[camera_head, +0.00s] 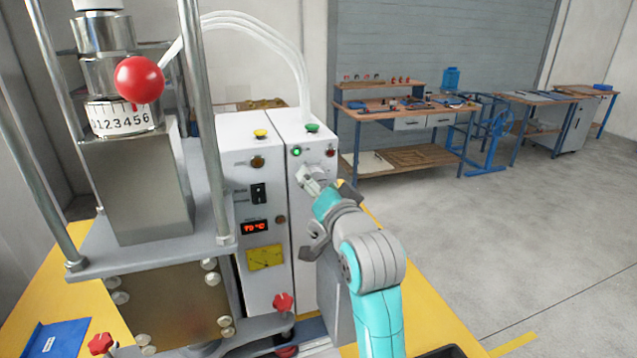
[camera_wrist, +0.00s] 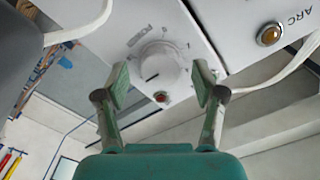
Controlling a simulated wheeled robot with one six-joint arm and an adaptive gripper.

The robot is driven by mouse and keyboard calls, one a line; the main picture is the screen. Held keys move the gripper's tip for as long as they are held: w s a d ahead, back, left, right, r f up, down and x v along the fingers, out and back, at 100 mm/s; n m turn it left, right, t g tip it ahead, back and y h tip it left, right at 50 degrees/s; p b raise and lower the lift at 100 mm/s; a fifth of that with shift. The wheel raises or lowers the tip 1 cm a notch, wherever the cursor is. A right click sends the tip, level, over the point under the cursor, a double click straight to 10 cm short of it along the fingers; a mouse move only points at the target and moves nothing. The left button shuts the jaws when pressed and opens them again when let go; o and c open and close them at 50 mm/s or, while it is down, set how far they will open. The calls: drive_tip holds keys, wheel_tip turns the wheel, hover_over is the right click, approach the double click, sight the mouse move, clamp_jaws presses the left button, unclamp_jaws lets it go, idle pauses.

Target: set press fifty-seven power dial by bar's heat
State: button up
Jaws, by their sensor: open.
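The white power dial (camera_wrist: 158,63) sits on a white panel lettered POWER in the wrist view. A short dark mark on it points to the lower left, and ticks surround it. My gripper (camera_wrist: 160,76) is open, with one green-padded finger on each side of the dial; I cannot tell whether they touch it. In the head view my gripper (camera_head: 318,186) is at the front of the right white cabinet (camera_head: 300,262), partly hiding the dial. A red temperature display (camera_head: 255,227) on the left cabinet seems to read about 70 °C. The bar's heat is not clearly visible otherwise.
The press column with a red ball knob (camera_head: 139,79) and a numbered scale (camera_head: 121,119) stands at the left. An amber ARC lamp (camera_wrist: 269,34) is beside the dial panel. Workbenches (camera_head: 408,104) stand behind. The floor at right is clear.

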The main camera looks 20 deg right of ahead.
drive_tip(key=s, duration=0.7)
idle(0.3)
